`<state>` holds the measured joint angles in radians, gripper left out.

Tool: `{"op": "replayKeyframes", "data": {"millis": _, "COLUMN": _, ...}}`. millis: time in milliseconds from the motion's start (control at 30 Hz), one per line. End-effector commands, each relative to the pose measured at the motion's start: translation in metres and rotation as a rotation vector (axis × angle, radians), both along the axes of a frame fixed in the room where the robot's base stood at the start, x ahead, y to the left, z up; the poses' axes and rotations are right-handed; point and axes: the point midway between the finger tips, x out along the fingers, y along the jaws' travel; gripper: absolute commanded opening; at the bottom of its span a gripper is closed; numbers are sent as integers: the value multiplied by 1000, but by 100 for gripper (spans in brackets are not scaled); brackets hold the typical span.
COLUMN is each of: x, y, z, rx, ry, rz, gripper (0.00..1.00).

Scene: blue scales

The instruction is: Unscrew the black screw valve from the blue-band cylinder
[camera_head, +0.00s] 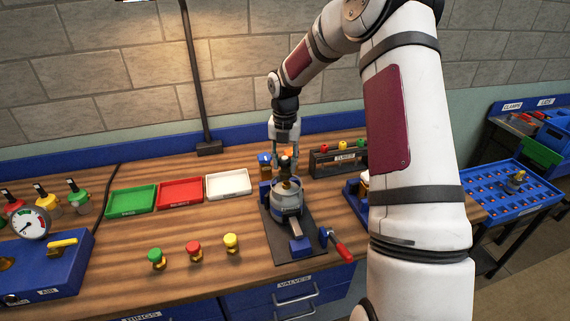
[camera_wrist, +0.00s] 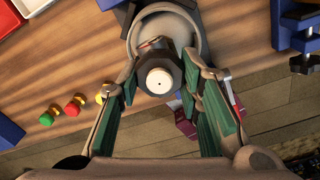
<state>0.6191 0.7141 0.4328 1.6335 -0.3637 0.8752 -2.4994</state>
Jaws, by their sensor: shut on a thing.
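The grey cylinder (camera_head: 287,203) stands upright in a blue holder on a dark base plate (camera_head: 293,250), with a brass-coloured part at its top. The black screw valve (camera_head: 286,164) is directly above that top; I cannot tell whether it touches the cylinder. My gripper (camera_head: 285,156) points down from above and is shut on the valve. In the wrist view the valve (camera_wrist: 160,75), dark with a white centre, sits between the green-padded fingers of my gripper (camera_wrist: 158,85). The pale cylinder rim (camera_wrist: 137,30) shows behind it. The cylinder's band is hard to make out.
Green (camera_head: 156,259), red (camera_head: 193,252) and yellow (camera_head: 231,243) valves stand front left. Green (camera_head: 132,201), red (camera_head: 181,193) and white (camera_head: 229,184) trays lie behind them. A dark rack (camera_head: 325,162) stands back right. A red-handled clamp (camera_head: 338,246) sits at the front edge.

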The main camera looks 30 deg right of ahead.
Motion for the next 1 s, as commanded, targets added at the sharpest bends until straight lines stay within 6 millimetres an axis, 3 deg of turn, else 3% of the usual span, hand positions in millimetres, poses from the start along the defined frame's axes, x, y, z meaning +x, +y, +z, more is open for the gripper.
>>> {"op": "replayKeyframes", "data": {"millis": 533, "x": -1, "y": -1, "z": 39, "rx": -1, "ry": 0, "rz": 0, "gripper": 0}}
{"op": "replayKeyframes", "data": {"millis": 1000, "x": -1, "y": 0, "z": 42, "rx": -1, "ry": 1, "rz": 0, "gripper": 0}}
